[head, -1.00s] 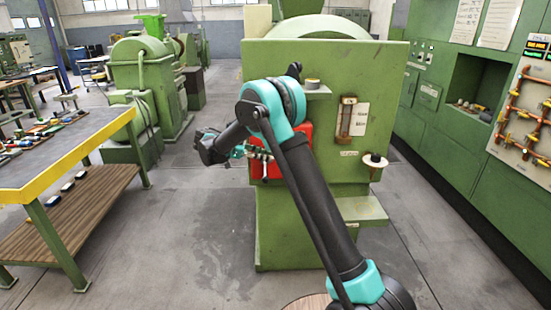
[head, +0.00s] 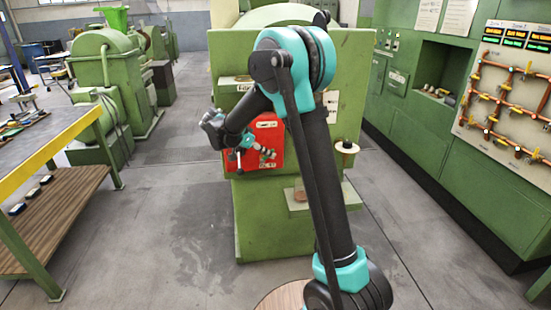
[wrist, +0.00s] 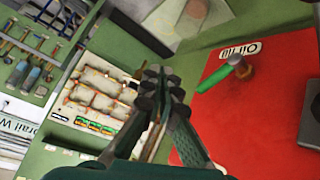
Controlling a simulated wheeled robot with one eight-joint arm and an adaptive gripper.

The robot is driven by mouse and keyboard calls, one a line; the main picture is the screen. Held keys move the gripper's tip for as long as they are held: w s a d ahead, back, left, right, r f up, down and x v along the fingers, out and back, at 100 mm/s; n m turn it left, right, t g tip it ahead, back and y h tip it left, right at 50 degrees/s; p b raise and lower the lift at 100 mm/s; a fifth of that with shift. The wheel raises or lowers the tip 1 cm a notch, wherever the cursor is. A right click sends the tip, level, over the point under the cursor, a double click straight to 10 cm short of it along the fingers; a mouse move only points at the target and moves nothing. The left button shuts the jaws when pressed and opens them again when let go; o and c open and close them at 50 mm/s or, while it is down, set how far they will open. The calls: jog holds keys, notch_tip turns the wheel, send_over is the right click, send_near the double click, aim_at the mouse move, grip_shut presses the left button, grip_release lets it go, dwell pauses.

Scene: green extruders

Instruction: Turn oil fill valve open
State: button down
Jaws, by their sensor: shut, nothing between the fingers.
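The oil fill valve shows in the wrist view as a small green handle (wrist: 232,65) on a brass stem (wrist: 243,71). It sits on a red panel (wrist: 262,110) beside a white "Oil fill" label (wrist: 239,48). My gripper (wrist: 165,78) is shut and empty, left of the valve in the wrist picture and apart from it. In the head view the red panel (head: 274,126) is on the front of the green extruder (head: 345,90). My arm hides part of that front, and the valve is too small to tell there.
A workbench (head: 45,135) stands at the left. Green cabinets (head: 415,125) and a board of orange pipes (head: 505,95) line the right. A round spool-like part (head: 347,148) juts from the extruder's front. The floor between bench and extruder is clear.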

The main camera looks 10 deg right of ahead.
jog(key=s+d+f+n+y, duration=0.2)
jog(key=s+f+y, duration=0.15)
jog(key=s, duration=0.45)
jog(key=s+d+f+n+t+y, duration=0.1)
jog(key=s+d+f+n+y, duration=0.2)
jog(key=s, duration=0.5)
jog(key=s+d+f+n+y, duration=0.1)
jog(key=s+d+f+y, duration=0.15)
jog(key=s+y, duration=0.45)
jog(key=w+a+r+m+t+y, duration=0.1)
jog(key=w+a+m+t+y, duration=0.15)
jog(key=w+m, duration=0.75)
jog(key=w+d+r+m+t+y, duration=0.35)
jog(key=w+d+m+y, duration=0.4)
jog(key=m, duration=0.95)
jog(key=shift+h, duration=0.75)
jog(key=shift+w+a+f, duration=0.1)
jog(key=shift+w+a, duration=1.3)
jog(key=shift+w, duration=0.4)
jog(key=shift+w+a+f, duration=0.15)
jog(key=shift+w+a, duration=1.2)
jog(key=shift+w, duration=0.45)
jog(key=shift+w+a+f, duration=0.1)
jog(key=shift+w+a, duration=1.3)
jog(key=shift+w, duration=0.4)
